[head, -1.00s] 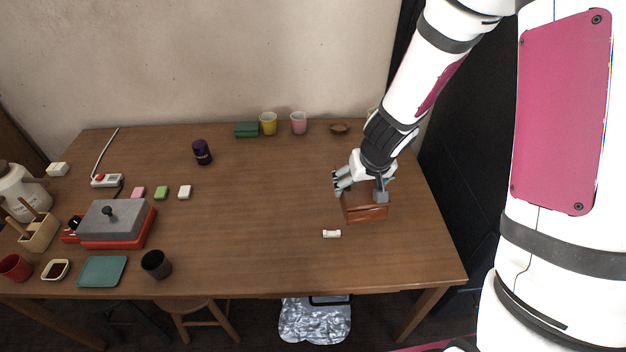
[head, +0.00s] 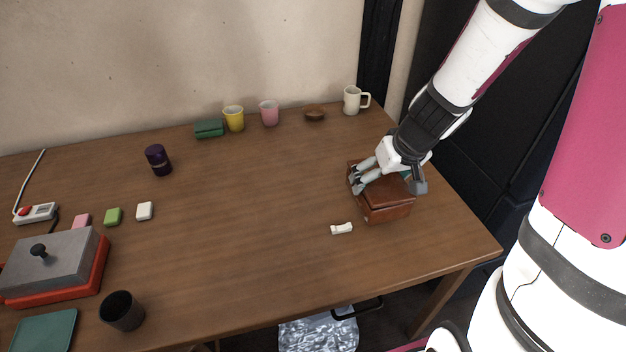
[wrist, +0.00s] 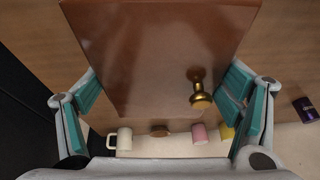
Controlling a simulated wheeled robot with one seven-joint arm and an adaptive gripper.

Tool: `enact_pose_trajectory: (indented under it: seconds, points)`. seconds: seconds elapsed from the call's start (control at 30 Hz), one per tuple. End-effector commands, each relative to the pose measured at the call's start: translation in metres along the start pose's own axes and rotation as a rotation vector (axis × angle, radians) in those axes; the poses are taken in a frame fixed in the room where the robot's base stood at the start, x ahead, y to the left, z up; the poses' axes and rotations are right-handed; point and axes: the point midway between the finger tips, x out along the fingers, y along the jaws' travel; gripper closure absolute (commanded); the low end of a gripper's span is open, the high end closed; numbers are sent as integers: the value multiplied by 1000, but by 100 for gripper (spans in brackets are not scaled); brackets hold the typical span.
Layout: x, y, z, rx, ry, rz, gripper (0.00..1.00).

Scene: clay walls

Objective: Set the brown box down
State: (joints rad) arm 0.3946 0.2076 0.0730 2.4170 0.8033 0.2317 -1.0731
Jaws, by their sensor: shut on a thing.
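The brown box (head: 388,212) is at the right part of the wooden table in the head view. My gripper (head: 385,181) is over it from above, with fingers on its two sides, shut on it. In the wrist view the box (wrist: 150,55) fills the upper middle between the teal finger pads of my gripper (wrist: 160,95). A brass knob (wrist: 200,98) shows on the box. I cannot tell whether the underside of the box touches the table (head: 250,225); its lower face is hidden.
A small white piece (head: 342,229) lies just left of the box. A cream mug (head: 353,101), brown dish (head: 314,113), pink cup (head: 269,113) and yellow cup (head: 233,119) stand along the back. The table's middle is clear. Its right edge is close to the box.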

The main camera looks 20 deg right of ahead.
Motion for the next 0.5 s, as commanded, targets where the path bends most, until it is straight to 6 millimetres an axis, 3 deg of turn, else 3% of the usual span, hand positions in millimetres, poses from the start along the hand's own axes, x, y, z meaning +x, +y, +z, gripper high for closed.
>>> enact_pose_trajectory:
  seconds: [0.3,0.5]
  points:
    - [11,12,9,2,1,-7,66]
    - [23,-2,-14,-3,-3,-11,66]
